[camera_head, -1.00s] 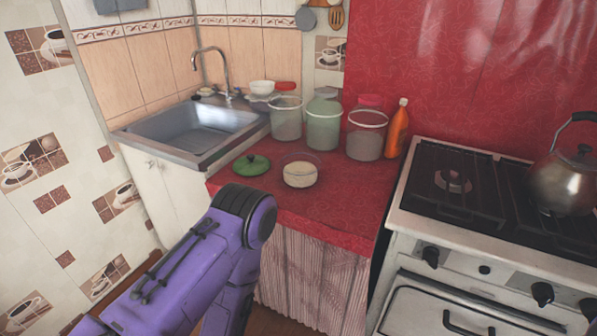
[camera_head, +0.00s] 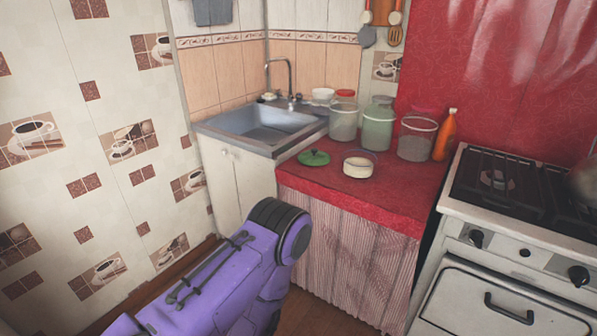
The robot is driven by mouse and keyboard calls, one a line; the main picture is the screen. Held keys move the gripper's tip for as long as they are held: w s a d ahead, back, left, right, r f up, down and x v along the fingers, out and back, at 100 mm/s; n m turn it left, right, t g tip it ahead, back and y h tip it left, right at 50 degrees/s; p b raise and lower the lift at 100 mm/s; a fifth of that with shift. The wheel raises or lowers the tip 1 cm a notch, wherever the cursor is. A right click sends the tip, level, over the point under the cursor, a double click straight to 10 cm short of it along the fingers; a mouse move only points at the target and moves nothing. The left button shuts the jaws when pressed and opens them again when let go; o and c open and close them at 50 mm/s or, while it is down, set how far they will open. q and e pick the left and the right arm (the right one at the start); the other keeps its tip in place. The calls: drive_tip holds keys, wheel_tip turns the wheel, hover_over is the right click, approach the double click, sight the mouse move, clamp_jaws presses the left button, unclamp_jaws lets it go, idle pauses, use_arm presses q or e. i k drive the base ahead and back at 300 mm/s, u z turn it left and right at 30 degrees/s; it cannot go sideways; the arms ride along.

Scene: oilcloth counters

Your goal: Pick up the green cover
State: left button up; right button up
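The green cover (camera_head: 313,158) is a round lid with a small knob. It lies flat on the red oilcloth counter (camera_head: 330,183), near its left edge by the sink. A clear bowl with pale contents (camera_head: 358,167) stands just to its right. My purple left arm comes in from the lower left, and its elbow is in front of and below the counter. Neither gripper is in the picture, and nothing touches the cover.
Jars (camera_head: 377,129) and an orange bottle (camera_head: 445,135) stand along the counter's back. A sink (camera_head: 255,125) is at the left, a white stove (camera_head: 505,215) at the right. A striped curtain (camera_head: 345,245) hangs below the counter.

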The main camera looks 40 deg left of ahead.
sight(313, 158)
drive_tip(key=z, duration=0.15)
drive_tip(key=k, duration=0.4)
drive_tip(key=u, duration=0.95)
drive_tip(key=i, duration=0.9)
